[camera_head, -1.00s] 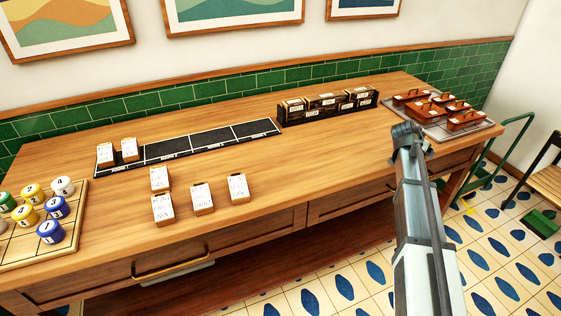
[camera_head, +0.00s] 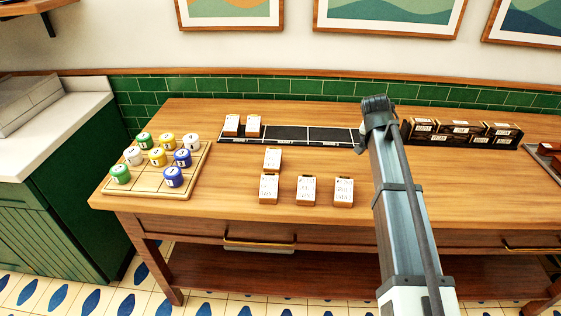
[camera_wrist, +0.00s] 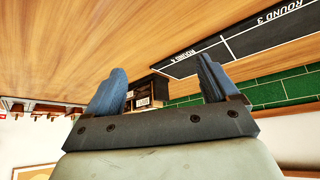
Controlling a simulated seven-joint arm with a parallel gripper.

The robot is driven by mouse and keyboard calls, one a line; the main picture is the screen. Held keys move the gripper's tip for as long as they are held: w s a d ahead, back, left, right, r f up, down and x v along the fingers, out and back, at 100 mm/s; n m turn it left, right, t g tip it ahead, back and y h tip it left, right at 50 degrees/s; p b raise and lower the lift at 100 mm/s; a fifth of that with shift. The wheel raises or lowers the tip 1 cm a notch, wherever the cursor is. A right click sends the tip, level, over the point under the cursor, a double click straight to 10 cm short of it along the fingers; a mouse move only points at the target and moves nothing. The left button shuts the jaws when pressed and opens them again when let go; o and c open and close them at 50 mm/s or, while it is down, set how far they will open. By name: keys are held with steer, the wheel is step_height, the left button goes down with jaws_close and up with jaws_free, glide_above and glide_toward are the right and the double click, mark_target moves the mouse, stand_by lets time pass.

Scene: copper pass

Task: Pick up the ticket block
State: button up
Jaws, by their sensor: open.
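Several ticket blocks, white-topped with wooden bases and printed writing, are on the wooden table. Two ticket blocks stand on the left end of the black strip, the right one of them here (camera_head: 253,125). A loose ticket block (camera_head: 272,159) lies in front of the strip. Nearer the front edge is a row of three, with a left block (camera_head: 269,188), a middle block (camera_head: 306,190) and a right block (camera_head: 344,191). My gripper (camera_head: 374,103) is above the table near the strip's right end, away from the blocks. In the wrist view its two fingers (camera_wrist: 158,90) are apart with nothing between them.
The black strip (camera_head: 285,143) has marked sections; the wrist view shows "ROUND 3" on it. A board with coloured numbered pieces (camera_head: 152,187) is at the left. Dark boxes (camera_head: 462,131) stand in a rack at the right. Table room between the blocks and my arm is clear.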

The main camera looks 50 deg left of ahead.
steer(key=s+a+r+n+g+y, duration=0.1)
steer(key=s+a+r+n+g, duration=0.15)
steer(key=s+a, duration=1.2)
steer(key=n, duration=0.3)
glide_toward(273, 156)
steer(key=shift+g+y, duration=0.25)
steer(key=shift+y, duration=0.15)
steer(key=x, duration=1)
steer(key=shift+w+d+f, duration=0.2)
steer(key=shift+d+f, duration=0.1)
steer(key=shift+c, duration=0.3)
steer(key=c, duration=1.1)
